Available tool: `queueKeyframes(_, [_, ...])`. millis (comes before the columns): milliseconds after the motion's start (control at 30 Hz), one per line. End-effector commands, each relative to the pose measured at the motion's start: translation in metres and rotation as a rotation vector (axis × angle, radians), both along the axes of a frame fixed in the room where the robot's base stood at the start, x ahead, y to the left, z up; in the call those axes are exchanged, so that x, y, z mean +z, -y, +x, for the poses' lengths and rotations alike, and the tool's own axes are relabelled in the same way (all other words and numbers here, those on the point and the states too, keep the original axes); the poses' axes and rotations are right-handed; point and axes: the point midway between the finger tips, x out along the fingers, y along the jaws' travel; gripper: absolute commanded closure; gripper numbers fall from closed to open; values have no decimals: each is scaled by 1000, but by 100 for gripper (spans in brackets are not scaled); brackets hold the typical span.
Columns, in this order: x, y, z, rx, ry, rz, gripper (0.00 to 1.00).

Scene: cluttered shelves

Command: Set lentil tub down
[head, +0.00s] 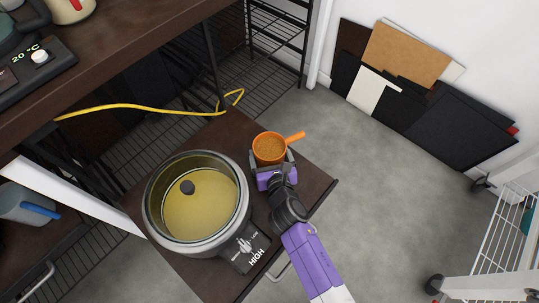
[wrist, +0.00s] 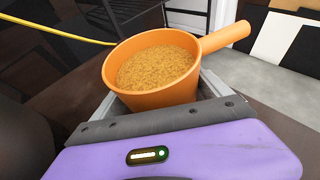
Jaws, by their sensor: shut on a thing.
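The lentil tub (head: 268,147) is an orange cup with a side handle, filled with brownish lentils. It is at the far corner of the small dark table (head: 318,180), to the right of the slow cooker. My gripper (head: 272,160) is shut on the tub, with fingers on either side of it. In the wrist view the tub (wrist: 155,95) stands upright between the fingers, its handle pointing up and to the right. Its base is hidden by my gripper, so I cannot tell whether it touches the table.
A large slow cooker (head: 148,210) with yellowish contents fills the table's left part. A yellow cable (head: 130,106) runs behind the table. Wire shelving (head: 275,40) stands at the back, a white wire cart (head: 500,240) at the right. The grey floor (head: 375,200) right of the table is clear.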

Motion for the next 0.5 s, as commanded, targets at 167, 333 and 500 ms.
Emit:
queueKeyframes(167, [3,0,1,0,3,1,81])
queueKeyframes(333, [-1,0,0,-1,0,1,0])
queueKeyframes(500, [-1,0,0,-1,0,1,0])
